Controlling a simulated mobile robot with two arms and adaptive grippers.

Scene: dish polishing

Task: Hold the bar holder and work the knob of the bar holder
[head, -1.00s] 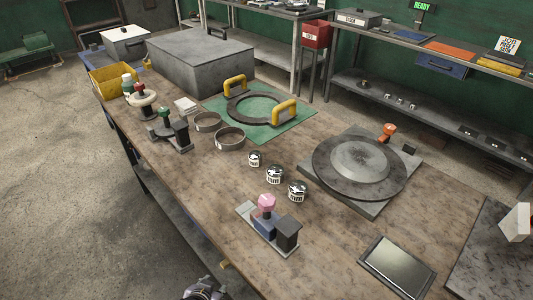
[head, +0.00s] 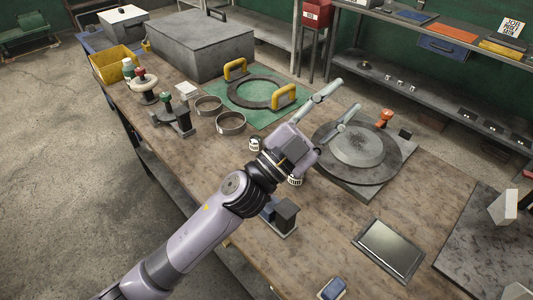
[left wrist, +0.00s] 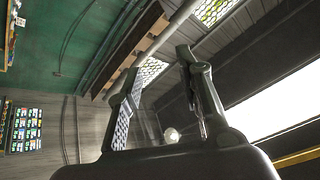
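A small fixture with a dark upright block (head: 286,214), a blue block and a grey base stands on the near part of the table. It may be the bar holder; my left arm hides its pink knob. A similar dark fixture (head: 178,122) with a green knob stands farther left. My left gripper (head: 347,96) is raised over the table in front of the round plate, its two fingers apart and empty. In the left wrist view the open fingers (left wrist: 160,75) point up towards the ceiling with nothing between them. My right gripper is not in view.
A round turntable (head: 385,165) with an orange knob stands right of the arm. A flat dark tablet (head: 390,248) lies nearer, beside a dark plate (head: 480,245). A green mat (head: 240,112) with a yellow-handled ring and a grey box (head: 190,50) stand behind.

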